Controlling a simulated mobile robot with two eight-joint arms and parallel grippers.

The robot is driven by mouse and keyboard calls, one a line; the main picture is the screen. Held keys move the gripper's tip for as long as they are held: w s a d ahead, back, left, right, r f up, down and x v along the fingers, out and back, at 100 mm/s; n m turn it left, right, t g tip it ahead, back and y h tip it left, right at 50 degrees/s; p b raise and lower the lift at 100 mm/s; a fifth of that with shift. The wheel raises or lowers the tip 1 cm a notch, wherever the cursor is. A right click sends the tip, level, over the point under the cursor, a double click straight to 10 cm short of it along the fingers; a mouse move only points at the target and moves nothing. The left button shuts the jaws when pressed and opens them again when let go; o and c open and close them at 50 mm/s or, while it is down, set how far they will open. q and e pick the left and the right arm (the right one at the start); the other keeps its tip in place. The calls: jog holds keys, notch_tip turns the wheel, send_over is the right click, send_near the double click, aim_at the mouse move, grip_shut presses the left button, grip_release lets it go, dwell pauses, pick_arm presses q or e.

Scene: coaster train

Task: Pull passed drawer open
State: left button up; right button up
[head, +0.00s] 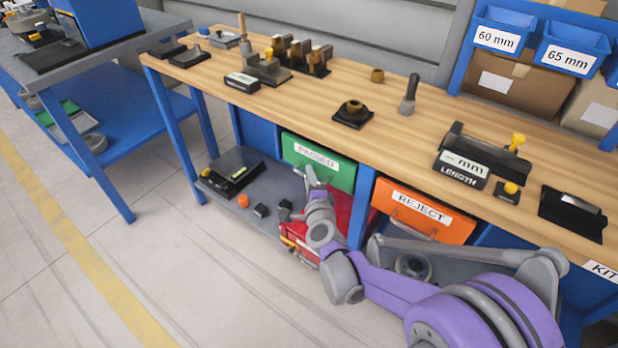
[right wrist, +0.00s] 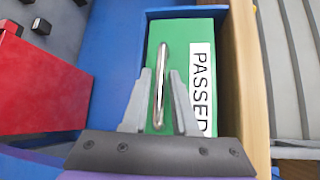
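The passed drawer (head: 325,168) has a green front with a white PASSED label and sits under the workbench's front edge. Its front looks flush with the blue frame. In the right wrist view the green front (right wrist: 200,30) fills the middle, with its metal bar handle (right wrist: 160,85) seen lengthwise. My right gripper (head: 311,177) is at the drawer front. In the right wrist view its two fingers (right wrist: 161,75) are apart, one on each side of the handle, with gaps showing. My left gripper is out of view.
An orange REJECT drawer (head: 423,212) is to the right of the green one. A red box (head: 348,212) stands on the lower shelf beneath my right arm. The wooden bench top (head: 300,105) carries several fixtures. The floor in front (head: 200,270) is clear.

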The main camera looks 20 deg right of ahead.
grip_shut()
dwell(1.5)
